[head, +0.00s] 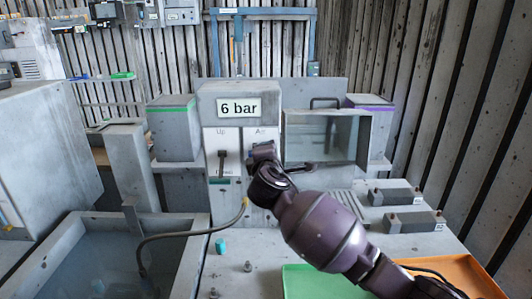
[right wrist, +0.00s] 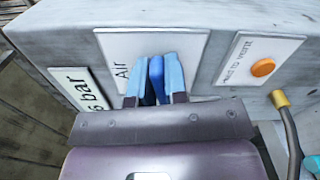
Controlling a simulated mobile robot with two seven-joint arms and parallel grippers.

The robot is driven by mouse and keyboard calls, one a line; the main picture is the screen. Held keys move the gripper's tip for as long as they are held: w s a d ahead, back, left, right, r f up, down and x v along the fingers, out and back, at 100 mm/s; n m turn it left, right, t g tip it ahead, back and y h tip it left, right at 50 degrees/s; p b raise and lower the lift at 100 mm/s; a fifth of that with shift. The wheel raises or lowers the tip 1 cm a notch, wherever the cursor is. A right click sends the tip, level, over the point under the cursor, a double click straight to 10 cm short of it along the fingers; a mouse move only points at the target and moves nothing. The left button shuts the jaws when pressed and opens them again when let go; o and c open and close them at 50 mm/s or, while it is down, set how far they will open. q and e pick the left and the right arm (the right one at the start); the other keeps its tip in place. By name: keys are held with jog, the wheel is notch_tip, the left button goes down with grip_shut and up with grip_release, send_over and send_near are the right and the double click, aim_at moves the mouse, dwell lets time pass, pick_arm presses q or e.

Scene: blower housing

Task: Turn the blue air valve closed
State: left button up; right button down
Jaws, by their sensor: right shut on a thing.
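The blue air valve (right wrist: 157,80) shows in the right wrist view as a darker blue handle on the white panel marked "Air" (right wrist: 112,45). My right gripper (right wrist: 155,82) is shut on it, with one light blue finger on each side of the handle. In the head view my right gripper (head: 263,152) is against the front of the "6 bar" housing (head: 236,90), and it hides the valve there. The valve's base is hidden behind the fingers. My left gripper is not in view.
Left of the valve is an "Up" panel with a dark lever (head: 222,163). An orange button (right wrist: 263,67) and a hose end (right wrist: 279,99) are nearby. A glass-fronted box (head: 325,137) stands right. A green tray (head: 310,283) and orange tray (head: 465,272) lie in front.

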jog(key=shift+f+m, duration=0.25)
jog(key=shift+m, duration=0.95)
jog(key=c, duration=1.1)
grip_release()
jog(key=shift+c, duration=0.2)
jog(key=s, duration=1.1)
